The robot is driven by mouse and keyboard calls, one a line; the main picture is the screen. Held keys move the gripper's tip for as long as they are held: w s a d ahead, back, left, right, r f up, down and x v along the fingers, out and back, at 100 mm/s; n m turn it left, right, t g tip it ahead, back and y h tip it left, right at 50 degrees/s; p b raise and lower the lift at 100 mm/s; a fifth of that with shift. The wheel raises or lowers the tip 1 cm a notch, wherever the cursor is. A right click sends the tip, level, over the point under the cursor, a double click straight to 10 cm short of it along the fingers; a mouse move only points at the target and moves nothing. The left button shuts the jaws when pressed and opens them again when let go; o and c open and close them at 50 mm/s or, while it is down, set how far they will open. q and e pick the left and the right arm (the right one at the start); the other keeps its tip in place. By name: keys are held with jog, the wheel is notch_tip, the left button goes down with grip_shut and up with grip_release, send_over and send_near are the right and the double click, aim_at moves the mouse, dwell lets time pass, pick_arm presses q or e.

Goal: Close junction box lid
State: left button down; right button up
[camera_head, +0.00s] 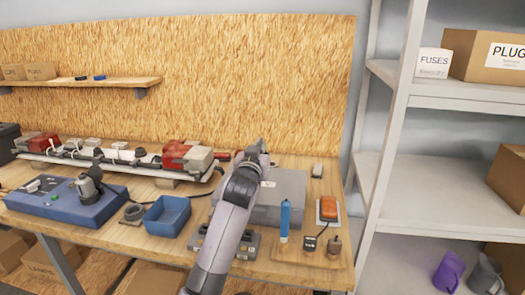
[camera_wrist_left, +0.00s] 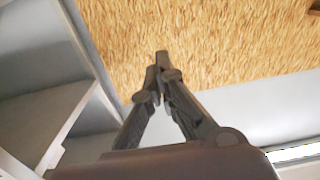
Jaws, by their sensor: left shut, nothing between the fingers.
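The grey junction box (camera_head: 285,198) sits on the wooden workbench, right of its middle. A flat grey surface with a small light label forms its top; no raised lid shows, but my arm covers its left part, so I cannot tell whether the lid is fully shut. My left gripper (camera_head: 261,148) is above the box's back left part, its fingers shut and empty. In the left wrist view the gripper (camera_wrist_left: 161,60) points at the chipboard wall, with fingertips together and no box in sight. My right gripper is not in view.
A blue bin (camera_head: 167,216), a blue control panel (camera_head: 70,203) and a rail with red and white parts (camera_head: 110,158) stand left. A blue screwdriver-like tool (camera_head: 285,222) and an orange switch (camera_head: 328,209) are in front and right. A metal shelf (camera_head: 425,185) stands right.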

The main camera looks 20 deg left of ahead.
pick_arm(q)
jog(key=s+f+b, duration=0.2)
jog(key=s+d+f+t+b, duration=0.1)
jog(key=s+f+b, duration=0.1)
jog(key=f, duration=0.1)
jog(key=s+f+t+b, duration=0.1)
jog(key=s+f+b, duration=0.1)
jog(key=f, duration=0.1)
jog(key=shift+d+y, duration=0.25)
jog(key=shift+y, duration=0.15)
jog(key=shift+s+d+f+b, duration=0.1)
jog(key=shift+s+f+b, duration=0.15)
jog(key=shift+f, duration=0.25)
jog(key=shift+s+d+f+b, duration=0.1)
jog(key=shift+s+f+b, duration=0.15)
jog(key=shift+f, duration=0.25)
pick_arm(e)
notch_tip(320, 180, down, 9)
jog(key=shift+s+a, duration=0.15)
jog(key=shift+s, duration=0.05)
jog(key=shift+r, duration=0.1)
